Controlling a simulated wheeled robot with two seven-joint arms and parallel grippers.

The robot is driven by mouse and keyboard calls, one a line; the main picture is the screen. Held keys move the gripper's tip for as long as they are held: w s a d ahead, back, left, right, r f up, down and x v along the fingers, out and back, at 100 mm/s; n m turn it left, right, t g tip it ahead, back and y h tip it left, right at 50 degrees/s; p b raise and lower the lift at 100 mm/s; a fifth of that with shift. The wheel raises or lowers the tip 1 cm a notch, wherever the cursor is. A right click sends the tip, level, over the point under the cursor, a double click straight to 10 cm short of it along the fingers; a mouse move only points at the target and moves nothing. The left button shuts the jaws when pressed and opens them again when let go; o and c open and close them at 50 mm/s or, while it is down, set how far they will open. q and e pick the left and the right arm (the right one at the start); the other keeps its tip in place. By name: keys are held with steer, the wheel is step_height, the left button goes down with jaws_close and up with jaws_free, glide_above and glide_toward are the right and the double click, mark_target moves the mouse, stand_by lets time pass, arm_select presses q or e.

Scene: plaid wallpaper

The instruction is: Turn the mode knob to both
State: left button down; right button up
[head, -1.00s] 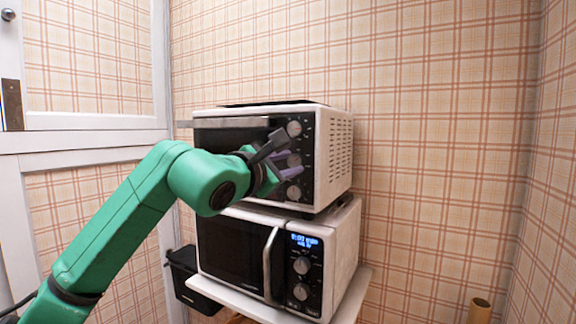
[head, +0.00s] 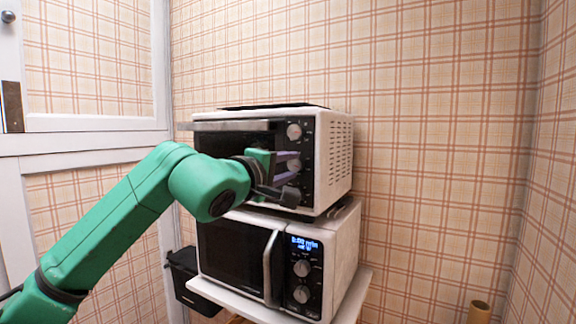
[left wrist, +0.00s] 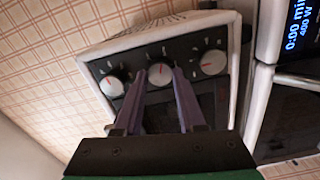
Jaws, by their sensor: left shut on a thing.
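The white toaster oven (head: 333,165) has a black control panel with three pale knobs stacked in the head view. My left gripper (head: 297,167) is at the middle knob, its two purple fingers level with the panel. In the left wrist view the fingers (left wrist: 159,72) are on either side of the middle knob (left wrist: 160,75), shut on it. Its red mark points roughly up in that view. The other knobs, left (left wrist: 111,87) and right (left wrist: 213,62), stand clear of the fingers. The knob labels are too small to read. My right gripper is not in view.
A microwave (head: 343,250) with a lit blue display and two knobs stands under the oven on a white shelf (head: 250,308). The oven's handle bar (head: 225,126) sticks out at its upper front. A black bin (head: 185,275) hangs at the left. The right side is open.

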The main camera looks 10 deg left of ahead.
arm_select(q)
steer(key=m, duration=0.3)
steer(key=shift+m+p, duration=0.35)
steer(key=shift+m, duration=0.05)
steer(key=m, duration=0.3)
steer(key=shift+m+p, duration=0.3)
steer(key=shift+p, duration=0.1)
steer(key=m+p, duration=0.1)
steer(key=m, duration=0.5)
steer(key=shift+f+p, duration=0.1)
steer(key=shift+p, duration=0.3)
steer(key=shift+m, duration=0.3)
steer(key=c, duration=0.5)
jaws_free()
